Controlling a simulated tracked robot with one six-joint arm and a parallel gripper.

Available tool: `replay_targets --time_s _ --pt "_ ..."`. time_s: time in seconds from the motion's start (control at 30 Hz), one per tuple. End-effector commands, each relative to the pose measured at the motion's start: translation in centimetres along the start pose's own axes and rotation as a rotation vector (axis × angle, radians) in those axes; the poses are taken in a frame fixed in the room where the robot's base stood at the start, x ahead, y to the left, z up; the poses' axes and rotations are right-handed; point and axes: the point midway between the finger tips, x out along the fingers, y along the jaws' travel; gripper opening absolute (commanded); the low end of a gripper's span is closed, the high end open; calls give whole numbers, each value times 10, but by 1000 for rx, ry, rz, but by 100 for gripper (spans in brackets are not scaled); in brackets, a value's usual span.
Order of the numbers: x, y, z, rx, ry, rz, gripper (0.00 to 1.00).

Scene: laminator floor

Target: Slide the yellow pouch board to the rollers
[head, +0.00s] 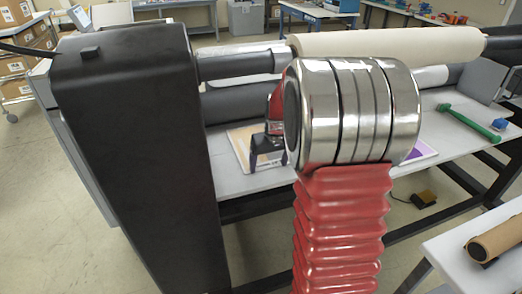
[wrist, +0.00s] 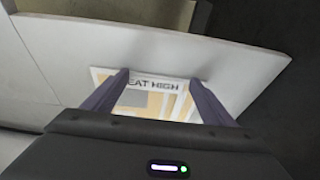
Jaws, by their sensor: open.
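The yellow pouch board (head: 242,142) lies flat on the white laminator table, left of my arm in the head view, partly hidden by my gripper. In the wrist view the board (wrist: 158,98), white and yellow-orange with dark lettering, shows between and beyond my fingers. My gripper (head: 268,152) is open over the board, its dark fingers pointing down. In the wrist view its two fingers (wrist: 158,76) are spread apart with nothing clearly held; I cannot tell whether they touch the board. The rollers (head: 240,97) run across the machine behind the board.
A large beige roll (head: 390,42) spans above the table. A purple-edged board (head: 418,153) lies right of my arm, largely hidden. A green-handled tool (head: 470,123) and a small blue item (head: 499,124) lie at the right. A black machine housing (head: 130,150) stands left.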

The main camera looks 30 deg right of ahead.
Motion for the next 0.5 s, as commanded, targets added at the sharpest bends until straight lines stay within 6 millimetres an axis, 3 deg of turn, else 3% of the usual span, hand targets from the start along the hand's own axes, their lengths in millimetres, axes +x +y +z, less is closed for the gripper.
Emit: replay_targets --time_s 0.5 --pt "0 0 6 0 -4 -1 78"
